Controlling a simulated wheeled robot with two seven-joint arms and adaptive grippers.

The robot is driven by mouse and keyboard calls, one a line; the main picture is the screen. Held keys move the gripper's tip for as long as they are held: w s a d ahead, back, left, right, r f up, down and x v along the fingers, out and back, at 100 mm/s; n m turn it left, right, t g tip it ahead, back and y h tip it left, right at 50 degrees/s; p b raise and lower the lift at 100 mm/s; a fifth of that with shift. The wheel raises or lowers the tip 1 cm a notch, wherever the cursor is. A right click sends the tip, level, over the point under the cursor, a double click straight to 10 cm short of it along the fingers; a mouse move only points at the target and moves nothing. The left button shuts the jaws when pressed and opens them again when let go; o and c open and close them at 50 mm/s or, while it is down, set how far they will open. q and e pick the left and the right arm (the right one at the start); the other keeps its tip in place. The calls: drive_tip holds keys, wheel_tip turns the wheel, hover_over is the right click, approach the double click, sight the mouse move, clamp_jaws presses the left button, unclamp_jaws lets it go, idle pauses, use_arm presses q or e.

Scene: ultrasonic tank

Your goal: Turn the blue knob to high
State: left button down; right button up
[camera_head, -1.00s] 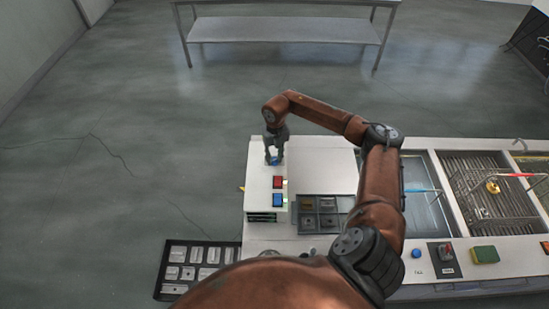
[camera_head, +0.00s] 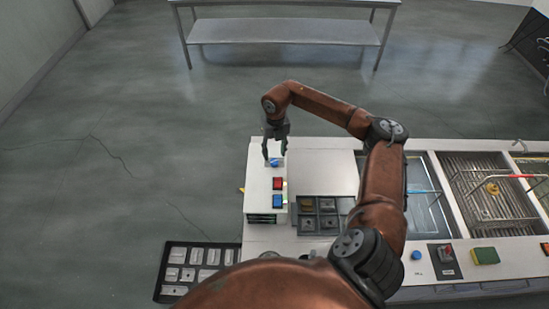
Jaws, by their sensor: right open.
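The small blue knob (camera_head: 274,162) sits on top of the white box (camera_head: 256,200), toward its far end. My right gripper (camera_head: 275,156) points down directly over the knob. Its two fingers are spread apart, with the knob showing between and just below the tips. I cannot tell whether a finger touches it. The knob's setting marks are too small to read. My left gripper is not in view.
A red button (camera_head: 278,183) and a blue button (camera_head: 278,200) sit nearer on the same box. A dark compartment tray (camera_head: 318,232) is to the right. Another round blue control (camera_head: 416,255) is on the tank's front panel, near a green sponge (camera_head: 486,255).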

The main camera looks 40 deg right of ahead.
sight(275, 161)
wheel_tip(275, 161, up, 8)
drive_tip(key=shift+f, duration=0.25)
idle(0.5)
